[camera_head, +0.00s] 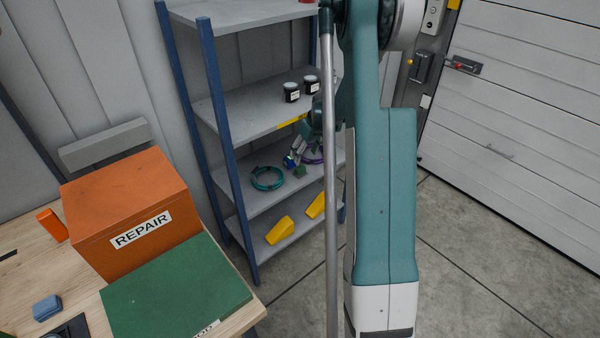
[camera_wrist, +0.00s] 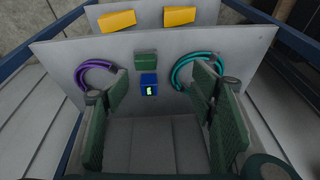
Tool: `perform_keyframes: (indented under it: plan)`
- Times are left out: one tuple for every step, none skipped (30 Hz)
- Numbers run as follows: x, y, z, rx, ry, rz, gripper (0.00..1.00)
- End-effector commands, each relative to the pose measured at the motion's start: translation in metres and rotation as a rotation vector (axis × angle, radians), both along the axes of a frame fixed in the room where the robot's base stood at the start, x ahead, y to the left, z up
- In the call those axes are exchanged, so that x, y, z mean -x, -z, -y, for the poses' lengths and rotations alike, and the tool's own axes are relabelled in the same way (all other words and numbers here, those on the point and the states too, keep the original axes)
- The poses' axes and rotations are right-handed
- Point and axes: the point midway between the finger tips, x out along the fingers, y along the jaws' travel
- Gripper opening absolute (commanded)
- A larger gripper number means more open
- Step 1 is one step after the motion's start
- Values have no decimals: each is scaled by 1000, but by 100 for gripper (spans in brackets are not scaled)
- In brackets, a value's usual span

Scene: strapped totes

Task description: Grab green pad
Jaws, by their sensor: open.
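The green pad (camera_wrist: 146,64) is a small green block on the grey shelf. In the head view the green pad (camera_head: 299,171) shows small beside the blue cube (camera_head: 289,161). My gripper (camera_wrist: 161,92) is open and empty, its two green textured fingers spread wide. The pad appears ahead of the gap between them, apart from both fingers. In the head view my gripper (camera_head: 304,146) is small and partly hidden by my arm.
A purple ring (camera_wrist: 82,77) and a teal ring (camera_wrist: 175,75) lie on either side of the pad. Yellow wedges (camera_head: 280,231) sit on the shelf below. Black jars (camera_head: 291,92) stand on the shelf above. Blue rack posts (camera_head: 228,150) bound the space.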

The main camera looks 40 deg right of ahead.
Motion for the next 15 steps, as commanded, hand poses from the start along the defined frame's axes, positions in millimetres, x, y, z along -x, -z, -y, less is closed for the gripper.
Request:
perform_keyframes:
  plan:
    - [-6, 15, 5, 4, -4, 8, 56]
    - [-9, 21, 9, 7, -6, 13, 56]
    - [-13, 29, 13, 11, -10, 20, 56]
    - [-17, 36, 15, 15, -14, 27, 56]
    - [-21, 42, 17, 19, -16, 32, 56]
    - [-25, 50, 20, 24, -20, 40, 56]
    - [-29, 56, 22, 27, -23, 46, 56]
    - [-32, 61, 25, 31, -26, 52, 56]
    - [-36, 68, 28, 35, -30, 59, 56]
    - [-39, 72, 29, 37, -32, 63, 56]
    - [-41, 76, 30, 39, -34, 67, 56]
    - [-43, 80, 32, 42, -36, 72, 56]
    - [-45, 83, 33, 44, -37, 75, 56]
    - [-46, 85, 34, 46, -38, 77, 56]
    - [-47, 87, 35, 47, -39, 79, 56]
